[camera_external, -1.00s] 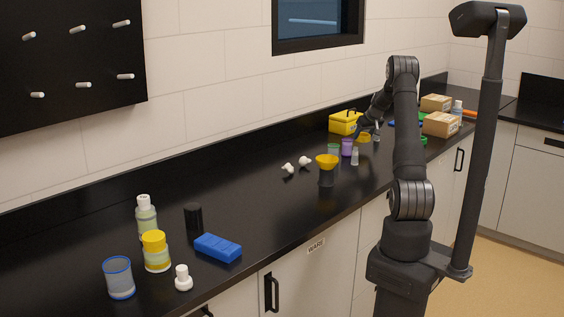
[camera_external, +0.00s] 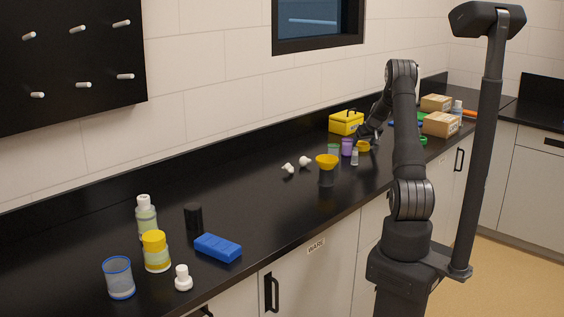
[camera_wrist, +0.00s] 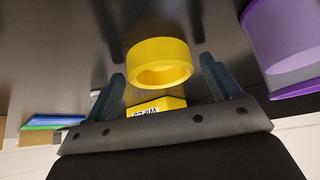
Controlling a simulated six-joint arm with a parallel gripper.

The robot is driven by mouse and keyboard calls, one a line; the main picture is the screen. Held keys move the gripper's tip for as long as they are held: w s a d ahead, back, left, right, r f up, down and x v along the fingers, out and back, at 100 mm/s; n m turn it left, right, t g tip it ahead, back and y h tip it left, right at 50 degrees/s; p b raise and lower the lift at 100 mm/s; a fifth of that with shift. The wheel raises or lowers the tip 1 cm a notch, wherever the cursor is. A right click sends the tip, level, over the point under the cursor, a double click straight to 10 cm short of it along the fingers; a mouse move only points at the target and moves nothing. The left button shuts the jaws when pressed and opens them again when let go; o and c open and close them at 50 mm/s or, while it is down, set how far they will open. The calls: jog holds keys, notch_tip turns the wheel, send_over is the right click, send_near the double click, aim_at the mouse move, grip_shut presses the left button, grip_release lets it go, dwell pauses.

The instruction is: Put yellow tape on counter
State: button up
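The yellow tape (camera_external: 363,146) is a short yellow ring near the far part of the black counter (camera_external: 262,215). In the wrist view the tape (camera_wrist: 160,52) lies between and just beyond the fingertips, with a gap on each side. It appears to rest on the counter, with its reflection touching it. My gripper (camera_wrist: 162,72) is open and not touching the tape. In the external view the gripper (camera_external: 370,134) is small and partly hidden by my arm, right behind the tape.
A purple cup (camera_external: 347,147) stands left of the tape, also at the wrist view's right (camera_wrist: 285,40). A yellow box (camera_external: 346,122) stands behind. A small clear vial (camera_external: 355,158) and a yellow funnel (camera_external: 327,161) are nearer. Cardboard boxes (camera_external: 441,124) lie right. The counter's middle is mostly clear.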

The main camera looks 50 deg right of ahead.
jog(key=shift+s+r, duration=0.15)
jog(key=shift+r, duration=0.25)
jog(key=v, duration=1.1)
jog(key=shift+a+r, duration=0.15)
jog(key=x, duration=1.2)
jog(key=shift+f, duration=0.25)
notch_tip(320, 180, up, 2)
jog(key=shift+s+r, duration=0.1)
jog(key=shift+r, duration=0.25)
